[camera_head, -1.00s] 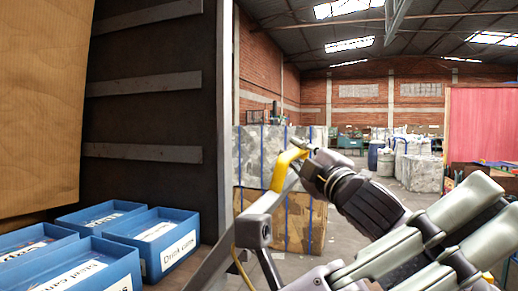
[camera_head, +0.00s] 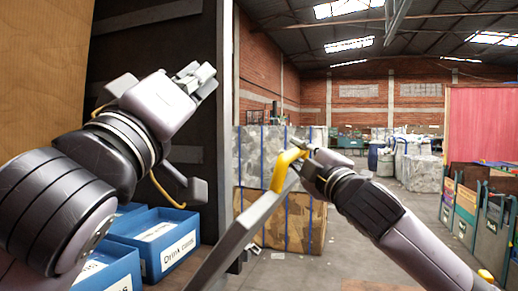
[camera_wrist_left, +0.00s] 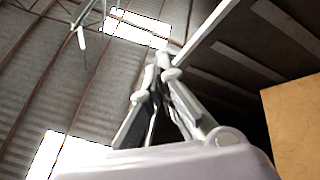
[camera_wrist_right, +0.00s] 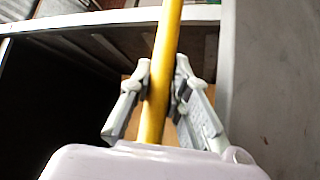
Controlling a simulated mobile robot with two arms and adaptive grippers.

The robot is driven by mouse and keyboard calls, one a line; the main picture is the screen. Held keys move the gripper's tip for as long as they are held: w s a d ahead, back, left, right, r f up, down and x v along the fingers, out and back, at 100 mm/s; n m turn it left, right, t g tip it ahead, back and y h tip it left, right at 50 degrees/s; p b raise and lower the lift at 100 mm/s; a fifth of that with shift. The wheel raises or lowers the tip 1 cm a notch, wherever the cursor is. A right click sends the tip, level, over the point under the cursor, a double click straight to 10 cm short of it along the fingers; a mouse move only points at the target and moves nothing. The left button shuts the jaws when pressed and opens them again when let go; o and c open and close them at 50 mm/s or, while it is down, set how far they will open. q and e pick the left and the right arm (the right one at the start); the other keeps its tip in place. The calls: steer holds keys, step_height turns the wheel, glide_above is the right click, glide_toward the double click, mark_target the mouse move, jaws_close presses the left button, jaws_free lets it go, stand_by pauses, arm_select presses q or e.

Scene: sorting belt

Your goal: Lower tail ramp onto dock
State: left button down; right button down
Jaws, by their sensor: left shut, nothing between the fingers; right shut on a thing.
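The tail ramp (camera_head: 238,236) shows in the head view as a narrow grey slab, tilted, rising from the bottom edge towards the right. A yellow handle (camera_head: 280,174) is at its raised end. My right gripper (camera_head: 303,158) is shut on this handle; in the right wrist view the yellow bar (camera_wrist_right: 164,70) runs between its fingers. My left gripper (camera_head: 204,78) is shut and empty, raised in front of the truck's dark side wall, apart from the ramp. In the left wrist view its fingertips (camera_wrist_left: 166,72) are together. The dock surface under the ramp is hidden.
Blue labelled bins (camera_head: 166,245) stand at the lower left inside the truck, beside a brown cardboard box (camera_head: 45,80). Strapped bales (camera_head: 275,215) stand behind the ramp. Dark labelled containers (camera_head: 485,215) stand at the right. Open concrete floor (camera_head: 425,203) lies between.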

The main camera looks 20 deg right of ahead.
arm_select(q)
step_height(320, 180, down, 8)
steer(key=w+n+g+y, duration=0.1)
steer(key=n+g+y, duration=0.1)
steer(key=n+g, duration=0.4)
steer(key=shift+m+g, duration=0.6)
steer(key=shift+w+d+f, duration=0.3)
steer(key=shift+w+d, duration=0.5)
steer(key=shift+d, duration=0.85)
steer(key=shift+w+d+f, duration=0.35)
steer(key=shift+w+d, duration=0.5)
steer(key=shift+d, duration=0.85)
steer(key=shift+w+d+f, duration=0.3)
steer(key=shift+w+d, duration=0.5)
steer(key=shift+d, duration=0.85)
